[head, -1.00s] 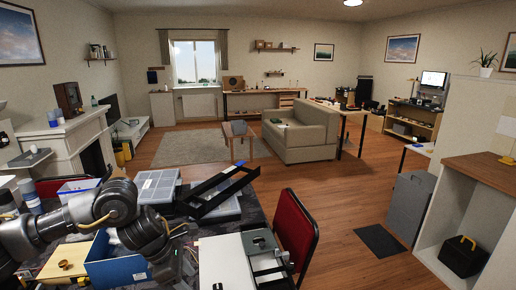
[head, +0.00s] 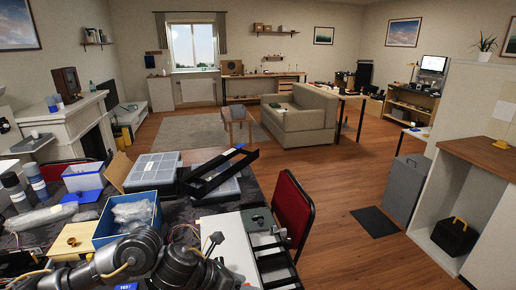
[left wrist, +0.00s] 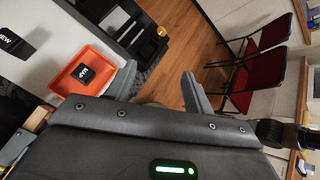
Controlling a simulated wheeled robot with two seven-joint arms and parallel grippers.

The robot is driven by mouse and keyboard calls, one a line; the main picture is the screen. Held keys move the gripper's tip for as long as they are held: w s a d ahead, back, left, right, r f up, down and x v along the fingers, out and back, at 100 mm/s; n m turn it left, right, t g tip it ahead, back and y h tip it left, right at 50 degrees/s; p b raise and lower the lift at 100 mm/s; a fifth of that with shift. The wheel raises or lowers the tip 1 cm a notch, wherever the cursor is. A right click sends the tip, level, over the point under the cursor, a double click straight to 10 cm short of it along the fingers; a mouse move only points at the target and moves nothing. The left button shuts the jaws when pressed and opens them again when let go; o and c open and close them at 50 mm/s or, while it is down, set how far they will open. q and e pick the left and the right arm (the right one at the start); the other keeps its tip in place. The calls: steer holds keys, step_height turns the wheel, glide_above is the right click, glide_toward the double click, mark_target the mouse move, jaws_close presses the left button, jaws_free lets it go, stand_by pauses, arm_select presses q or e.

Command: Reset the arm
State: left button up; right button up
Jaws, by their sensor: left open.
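My left arm (head: 165,265) crosses the bottom of the head view, low in front of the cluttered table. Its gripper cannot be made out clearly there. In the left wrist view my left gripper (left wrist: 160,90) is open, its two grey fingers apart with nothing between them. Beyond the left finger is an orange tray (left wrist: 72,92) with a small black item (left wrist: 82,74) in it. My right gripper is in neither view.
A blue box (head: 104,232) with clear plastic bags, lidded organizers (head: 153,168) and a black frame (head: 220,178) crowd the table. A red chair (head: 293,212) stands at its right. The wooden floor (head: 330,180) beyond is mostly clear.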

arm_select(q)
steer(key=s+d+n+t+h, duration=0.2)
steer(key=d+n, duration=0.2)
steer(key=n, duration=0.3)
steer(key=s+a+f+n+t+y, duration=0.2)
steer(key=s+a+f+n+y, duration=0.3)
steer(key=n, duration=0.7)
steer(key=s+a+f+n+t+y, duration=0.1)
steer(key=a+f+n+t+y, duration=0.15)
steer(key=a+n, duration=0.7)
steer(key=s+a+f+n+g+y, duration=0.25)
steer(key=s+a+f+n, duration=0.25)
steer(key=s+n, duration=0.3)
steer(key=s+a+f+n+g+y, duration=0.1)
steer(key=s+a+f+n+g, duration=0.4)
steer(key=s, duration=0.4)
steer(key=s+f+b+x, duration=0.1)
steer(key=s+b+x, duration=0.2)
steer(key=x, duration=1.1)
steer(key=s+b+x, duration=0.2)
steer(key=s+x, duration=0.1)
steer(key=x, duration=1)
steer(key=s+a+f+b, duration=0.2)
steer(key=s+f, duration=0.6)
steer(key=f, duration=0.3)
steer(key=s+a+f+g+b, duration=0.1)
steer(key=s+a+f+b, duration=0.2)
steer(key=s+f, duration=0.6)
step_height(320, 180, down, 2)
steer(key=shift+f, duration=0.1)
